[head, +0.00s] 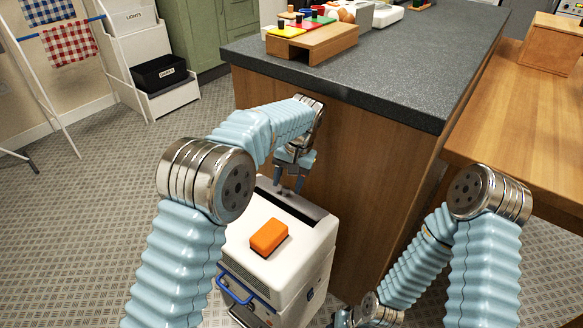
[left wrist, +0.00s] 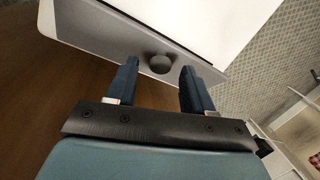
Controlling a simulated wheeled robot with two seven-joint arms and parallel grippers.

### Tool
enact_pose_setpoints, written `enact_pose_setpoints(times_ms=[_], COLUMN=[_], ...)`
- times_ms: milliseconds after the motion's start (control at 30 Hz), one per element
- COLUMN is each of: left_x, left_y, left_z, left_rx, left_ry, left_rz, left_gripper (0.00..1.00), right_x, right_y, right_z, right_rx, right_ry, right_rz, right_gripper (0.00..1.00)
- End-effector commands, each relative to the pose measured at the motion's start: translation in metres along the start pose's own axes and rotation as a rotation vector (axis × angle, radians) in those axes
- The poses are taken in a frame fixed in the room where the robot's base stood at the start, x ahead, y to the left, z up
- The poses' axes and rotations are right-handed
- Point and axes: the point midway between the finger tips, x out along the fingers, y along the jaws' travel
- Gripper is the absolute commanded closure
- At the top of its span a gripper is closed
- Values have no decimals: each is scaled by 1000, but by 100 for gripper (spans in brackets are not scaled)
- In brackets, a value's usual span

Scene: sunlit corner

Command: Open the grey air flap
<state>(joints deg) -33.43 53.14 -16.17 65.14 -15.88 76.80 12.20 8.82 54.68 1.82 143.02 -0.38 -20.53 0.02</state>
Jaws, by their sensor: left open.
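A white box-shaped appliance (head: 262,212) stands on the floor against the wooden side of the counter. In the left wrist view the flap (left wrist: 108,28) is a flat grey strip with a round grey knob (left wrist: 160,63). My left gripper (head: 288,188) points down over the strip. It is open, and in the left wrist view its fingertips (left wrist: 159,67) stand on either side of the knob. Whether they touch it, I cannot tell.
An orange block (head: 269,236) lies on the appliance top, in front of the flap. A blue handle (head: 234,290) is on its front. The dark counter (head: 400,75) overhangs behind my left gripper. A wooden table (head: 530,125) is at the right.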

Motion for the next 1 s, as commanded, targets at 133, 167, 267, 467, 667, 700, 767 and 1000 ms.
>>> enact_pose_setpoints(times_ms=[133, 167, 267, 467, 667, 700, 767, 1000], left_x=[-26, -34, -61, -108, -127, -130, -131, -132], left_y=[0, 1, 1, 1, 0, 0, 1, 0], left_z=[-1, -1, -1, -1, -1, 0, 0, 0], left_rx=[0, 0, 0, 0, 1, 1, 1, 1], left_ry=[5, 6, 7, 6, 3, 3, 2, 1], left_rz=[1, 1, 1, 2, 1, 1, 1, 1], left_gripper=[48, 48, 48, 48, 48, 48, 48, 48], right_x=[1, 1, 0, 0, 0, 0, 0, 0], right_y=[1, 0, 0, 0, 0, 0, 0, 0], right_z=[0, 0, 0, 0, 0, 0, 0, 0], right_rx=[0, 0, 0, 0, 0, 0, 0, 0], right_ry=[0, 0, 0, 0, 0, 0, 0, 0], right_rz=[0, 0, 0, 0, 0, 0, 0, 0], right_gripper=[62, 62, 62, 62, 62, 62, 62, 62])
